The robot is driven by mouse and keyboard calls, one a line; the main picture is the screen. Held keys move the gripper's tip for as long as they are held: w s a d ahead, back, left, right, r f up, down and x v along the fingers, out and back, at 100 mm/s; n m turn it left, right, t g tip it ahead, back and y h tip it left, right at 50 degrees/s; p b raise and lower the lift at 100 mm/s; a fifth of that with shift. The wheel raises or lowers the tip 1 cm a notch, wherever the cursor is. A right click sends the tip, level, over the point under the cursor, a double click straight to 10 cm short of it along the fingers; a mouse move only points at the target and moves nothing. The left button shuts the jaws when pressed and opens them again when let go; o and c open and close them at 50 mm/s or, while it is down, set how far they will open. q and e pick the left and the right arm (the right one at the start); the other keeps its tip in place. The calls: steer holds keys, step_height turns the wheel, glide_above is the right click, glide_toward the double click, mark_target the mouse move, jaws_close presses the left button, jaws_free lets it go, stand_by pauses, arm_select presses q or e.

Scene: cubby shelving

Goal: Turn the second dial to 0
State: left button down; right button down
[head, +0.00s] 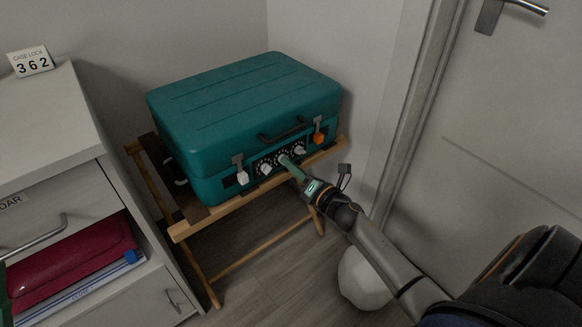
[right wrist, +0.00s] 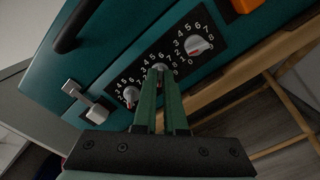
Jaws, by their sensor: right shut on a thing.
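The teal case (head: 240,95) stands closed on a wooden rack. Its front has a black panel with three white dials, shown close in the right wrist view: one dial (right wrist: 131,95) at left, the second dial (right wrist: 158,67) in the middle, and another (right wrist: 198,45) at right. My right gripper (head: 286,161) reaches in from the lower right. In the right wrist view its green fingers (right wrist: 160,76) are shut on the second dial and hide most of it, so I cannot read its setting.
A card (head: 30,62) reading "CASE LOCK 362" stands on the white cabinet (head: 55,120) at left. The wooden rack (head: 185,229) supports the case. A silver latch (head: 241,172) and an orange-tabbed latch (head: 319,133) flank the dials. A door (head: 515,130) is at right.

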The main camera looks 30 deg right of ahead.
stand_by(0.3)
steer(key=c, duration=1)
jaws_free()
steer(key=s, duration=0.4)
steer(key=s+p, duration=0.1)
steer(key=s, duration=0.3)
steer(key=s+d, duration=0.1)
steer(key=s, duration=0.3)
steer(key=shift+s, duration=0.25)
